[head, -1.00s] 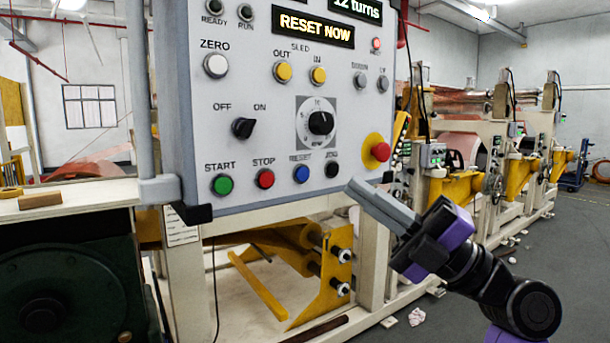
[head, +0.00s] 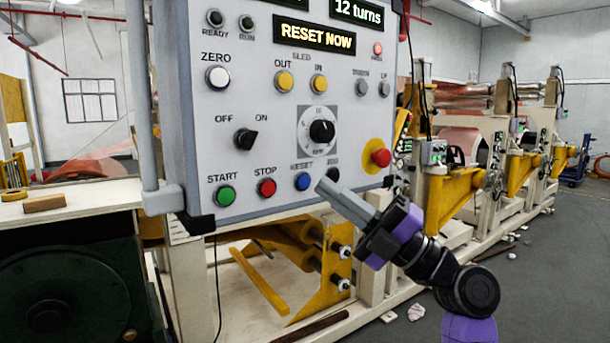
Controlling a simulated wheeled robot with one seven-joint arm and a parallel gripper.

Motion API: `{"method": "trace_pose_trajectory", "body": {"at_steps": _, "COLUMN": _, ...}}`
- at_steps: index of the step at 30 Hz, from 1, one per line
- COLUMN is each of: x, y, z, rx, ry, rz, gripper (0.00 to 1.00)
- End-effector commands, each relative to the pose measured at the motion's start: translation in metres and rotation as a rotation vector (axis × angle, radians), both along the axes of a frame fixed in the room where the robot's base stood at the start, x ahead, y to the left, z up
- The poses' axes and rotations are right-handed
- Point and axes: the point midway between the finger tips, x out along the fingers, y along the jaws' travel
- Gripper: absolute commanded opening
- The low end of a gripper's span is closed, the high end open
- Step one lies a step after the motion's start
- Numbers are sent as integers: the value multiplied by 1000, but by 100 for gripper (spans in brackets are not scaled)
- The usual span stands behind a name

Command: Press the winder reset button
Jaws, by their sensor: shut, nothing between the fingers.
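The winder's grey control panel (head: 270,120) fills the upper middle of the head view. The blue RESET button (head: 302,181) sits in its bottom row, right of the red STOP button (head: 266,187) and the green START button (head: 225,195). A display (head: 314,34) reads RESET NOW. My gripper (head: 324,186) is shut and empty. Its fingertips appear just right of the blue button, with a small gap in the picture. I cannot tell how far they are from the panel face. The fingers partly cover the black button (head: 333,173) right of RESET.
A red mushroom button on a yellow base (head: 380,157) is above and right of my gripper. A rotary knob (head: 321,131) and an OFF/ON switch (head: 245,139) are higher on the panel. Yellow winder parts (head: 320,265) lie below. Grey floor is open at right.

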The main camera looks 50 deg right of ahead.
Motion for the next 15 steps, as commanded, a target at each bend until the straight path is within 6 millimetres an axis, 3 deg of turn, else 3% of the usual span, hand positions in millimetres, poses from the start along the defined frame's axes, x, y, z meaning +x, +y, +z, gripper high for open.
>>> {"method": "trace_pose_trajectory", "body": {"at_steps": 6, "x": 17, "y": -4, "z": -4, "rx": -2, "ry": -2, "rz": 1, "gripper": 0}}
{"method": "trace_pose_trajectory", "body": {"at_steps": 15, "x": 21, "y": -5, "z": -2, "rx": 0, "ry": -1, "rz": 0, "gripper": 0}}
